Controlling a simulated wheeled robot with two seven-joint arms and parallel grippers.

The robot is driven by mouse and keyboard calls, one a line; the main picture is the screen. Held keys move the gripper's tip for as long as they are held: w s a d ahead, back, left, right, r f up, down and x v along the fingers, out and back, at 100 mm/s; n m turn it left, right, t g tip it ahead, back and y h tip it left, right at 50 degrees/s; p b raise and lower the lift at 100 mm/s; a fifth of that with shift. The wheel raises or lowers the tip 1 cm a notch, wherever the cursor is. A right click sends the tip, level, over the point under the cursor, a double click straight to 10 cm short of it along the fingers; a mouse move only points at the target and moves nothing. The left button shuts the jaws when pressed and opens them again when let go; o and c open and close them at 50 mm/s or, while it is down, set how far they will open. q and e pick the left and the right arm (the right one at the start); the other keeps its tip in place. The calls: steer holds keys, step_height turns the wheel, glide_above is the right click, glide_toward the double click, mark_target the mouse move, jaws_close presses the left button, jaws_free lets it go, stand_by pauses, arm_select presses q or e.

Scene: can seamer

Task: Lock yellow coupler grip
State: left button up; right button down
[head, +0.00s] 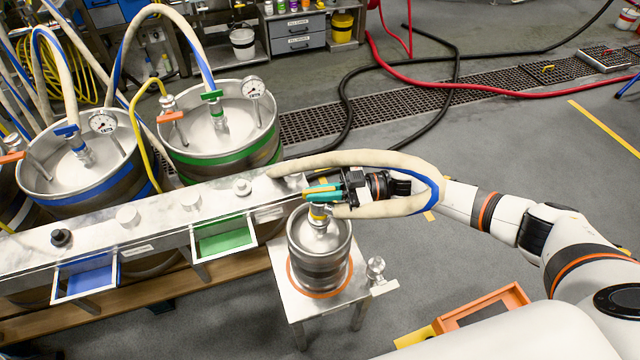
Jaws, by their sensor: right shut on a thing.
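A small steel keg (320,252) stands upright on a metal stand, with a coupler on its top. My right gripper (324,191) reaches in from the right above the keg and is shut at the coupler. The fingers and the beige hose hide much of the coupler, so the grip's exact angle is unclear. My left gripper is not in view.
A beige hose with a blue band (433,190) loops around my right wrist. A metal counter (160,215) with blue and green trays runs left of the keg. Large blue-banded (95,200) and green-banded (225,168) kegs stand behind it. Floor to the right is mostly open.

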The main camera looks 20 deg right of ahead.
steer(key=m+t+p, duration=0.1)
steer(key=m+t+h+p, duration=0.1)
steer(key=t, duration=0.1)
steer(key=m+t+p, duration=0.1)
steer(key=t+p, duration=0.1)
steer(key=shift+s+a+r+m+h, duration=0.1)
steer(key=shift+a+r+m+h, duration=0.05)
steer(key=shift+r+m+h, duration=0.15)
steer(key=m+t+h+p, duration=0.1)
steer(key=m+t+p, duration=0.1)
steer(key=shift+t+h, duration=0.3)
steer(key=shift+t, duration=0.1)
steer(key=shift+f+m+t+h+p, duration=0.1)
steer(key=shift+m+t+h+p, duration=0.35)
steer(key=shift+m+t+h, duration=0.25)
steer(key=shift+t, duration=0.3)
steer(key=c, duration=1.5)
jaws_free()
steer(key=shift+f, duration=0.1)
